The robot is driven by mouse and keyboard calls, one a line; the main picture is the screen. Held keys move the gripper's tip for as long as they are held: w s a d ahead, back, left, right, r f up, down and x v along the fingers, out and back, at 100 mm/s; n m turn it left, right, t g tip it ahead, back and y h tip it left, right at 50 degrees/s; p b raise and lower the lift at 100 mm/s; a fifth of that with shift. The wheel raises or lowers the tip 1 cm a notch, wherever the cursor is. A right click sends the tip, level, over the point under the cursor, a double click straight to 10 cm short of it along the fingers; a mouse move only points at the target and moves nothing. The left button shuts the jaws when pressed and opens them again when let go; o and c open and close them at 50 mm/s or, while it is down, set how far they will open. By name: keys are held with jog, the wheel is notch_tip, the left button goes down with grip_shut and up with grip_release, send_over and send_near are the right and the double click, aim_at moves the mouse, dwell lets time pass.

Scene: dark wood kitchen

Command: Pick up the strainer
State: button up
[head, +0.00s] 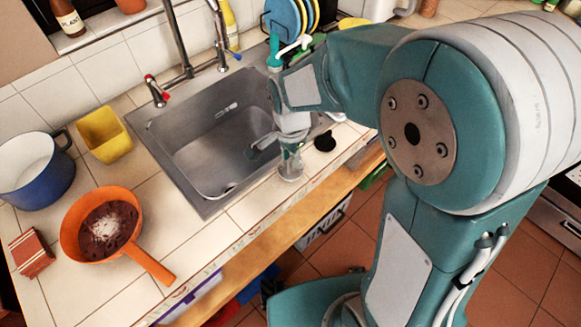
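I cannot tell for sure which thing is the strainer. An orange round pan-like vessel (101,226) with a long handle lies on the tiled counter at the lower left. Its inside is dark with a pale speckled patch, and I cannot make out whether it is mesh. A small black round thing (325,141) lies on the counter right of the sink. My gripper (278,148) points down over the sink's right front edge, far to the right of the orange vessel. Its fingers are small and partly unclear, so their opening cannot be read. A clear glass-like thing (291,168) shows just below it.
The steel sink (190,192) with its tall faucet (217,35) fills the middle. A blue pot (38,172), a yellow container (104,134) and a red box (31,252) stand around the orange vessel. Colored plates (283,16) stand behind. Bare tiles (195,240) lie in front of the sink.

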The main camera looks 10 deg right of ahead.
jog(key=shift+f, duration=1.4)
grip_shut()
jog(key=shift+r, duration=0.1)
jog(key=shift+r, duration=0.45)
notch_tip(320, 180, up, 2)
jog(key=shift+r, duration=0.25)
jog(key=s+d+r, duration=0.3)
jog(key=s+r, duration=0.6)
jog(key=s, duration=0.4)
jog(key=shift+s+d+r, duration=0.25)
jog(key=shift+s+r, duration=0.05)
